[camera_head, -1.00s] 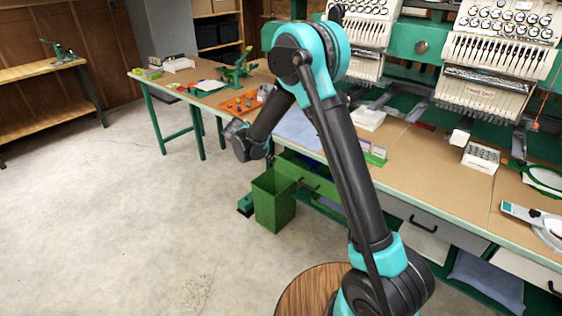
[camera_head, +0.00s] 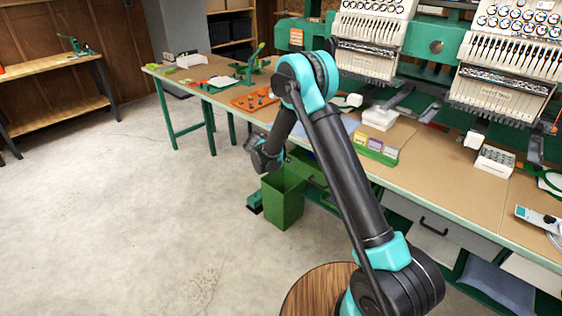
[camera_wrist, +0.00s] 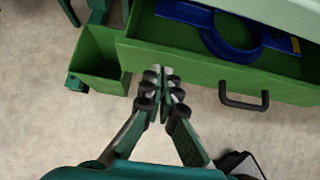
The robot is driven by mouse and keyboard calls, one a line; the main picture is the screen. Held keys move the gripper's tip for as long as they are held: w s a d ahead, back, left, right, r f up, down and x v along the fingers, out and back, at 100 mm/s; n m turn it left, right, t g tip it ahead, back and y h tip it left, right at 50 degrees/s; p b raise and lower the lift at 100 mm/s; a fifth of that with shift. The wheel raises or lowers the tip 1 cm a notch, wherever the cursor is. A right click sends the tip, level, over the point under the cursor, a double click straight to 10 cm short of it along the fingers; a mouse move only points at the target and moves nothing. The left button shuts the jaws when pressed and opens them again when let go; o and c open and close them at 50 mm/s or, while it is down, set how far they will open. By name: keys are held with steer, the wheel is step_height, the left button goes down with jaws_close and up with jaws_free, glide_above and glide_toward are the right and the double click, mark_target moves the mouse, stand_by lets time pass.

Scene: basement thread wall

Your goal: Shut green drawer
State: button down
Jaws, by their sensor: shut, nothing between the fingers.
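The green drawer (camera_wrist: 210,68) stands open in the wrist view, pulled out from under the table. A dark handle (camera_wrist: 244,98) is on its front, and a blue ring-shaped object (camera_wrist: 232,42) lies inside. In the head view the green drawer (camera_head: 312,172) is partly hidden behind my arm. My gripper (camera_wrist: 160,76) is shut and empty. In the wrist view its fingertips appear just below the left part of the drawer front, left of the handle; I cannot tell whether they touch. In the head view my gripper (camera_head: 265,162) hangs near the table edge, above the bin.
A green bin (camera_head: 283,198) stands on the floor beside the drawer; it also shows in the wrist view (camera_wrist: 97,62). The long work table (camera_head: 440,165) carries embroidery machines (camera_head: 510,75) and small boxes. A grey drawer (camera_head: 440,222) is to the right. The floor at left is clear.

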steer(key=shift+w+d, duration=0.45)
steer(key=shift+w, duration=0.2)
